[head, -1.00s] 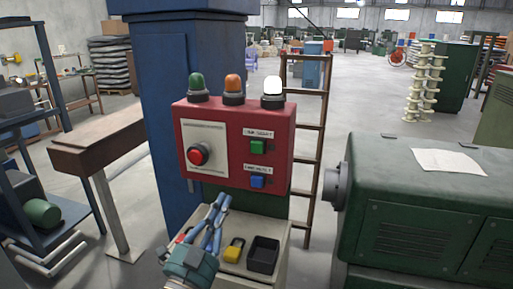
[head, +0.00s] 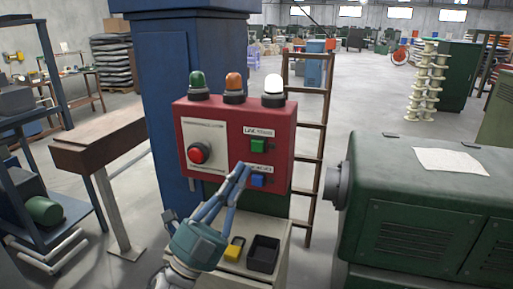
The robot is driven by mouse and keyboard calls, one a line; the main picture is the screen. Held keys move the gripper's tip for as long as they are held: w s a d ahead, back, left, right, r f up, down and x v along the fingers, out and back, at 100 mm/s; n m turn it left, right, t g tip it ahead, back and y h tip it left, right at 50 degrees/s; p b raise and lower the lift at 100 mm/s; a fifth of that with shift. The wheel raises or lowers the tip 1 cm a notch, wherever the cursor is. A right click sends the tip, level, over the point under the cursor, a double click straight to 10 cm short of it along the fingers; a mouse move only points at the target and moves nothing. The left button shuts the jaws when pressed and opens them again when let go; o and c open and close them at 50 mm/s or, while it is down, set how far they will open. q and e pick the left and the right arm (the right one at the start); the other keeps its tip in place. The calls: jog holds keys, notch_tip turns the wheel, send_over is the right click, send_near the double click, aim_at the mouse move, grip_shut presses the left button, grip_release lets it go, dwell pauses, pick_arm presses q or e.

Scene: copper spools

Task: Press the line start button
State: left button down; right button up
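A red control box (head: 225,120) stands in the middle of the head view. A round red button (head: 199,153) is on a pale plate at the left. My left gripper (head: 243,171) points up at the box, its fingertips close together, just left of the blue button and below the green one. It looks empty. I cannot tell whether it touches the panel. My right gripper is not in view.
Green, orange and white lamps stand on the box; the white one (head: 273,86) is lit. A black tray (head: 263,254) and a yellow object (head: 234,248) lie on the ledge below. A green machine (head: 430,200) stands at the right, a blue column (head: 155,90) behind the box.

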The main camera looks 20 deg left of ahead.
aim_at(257, 146)
pick_arm(q)
jog(key=w+b, duration=0.1)
jog(key=w, duration=0.7)
jog(key=shift+d, duration=0.15)
jog(key=shift+s, duration=0.1)
dwell(1.1)
jog(key=shift+w+b, duration=0.4)
jog(key=shift+w, duration=0.05)
jog(key=shift+w, duration=0.4)
dwell(0.6)
jog(key=shift+s, duration=0.85)
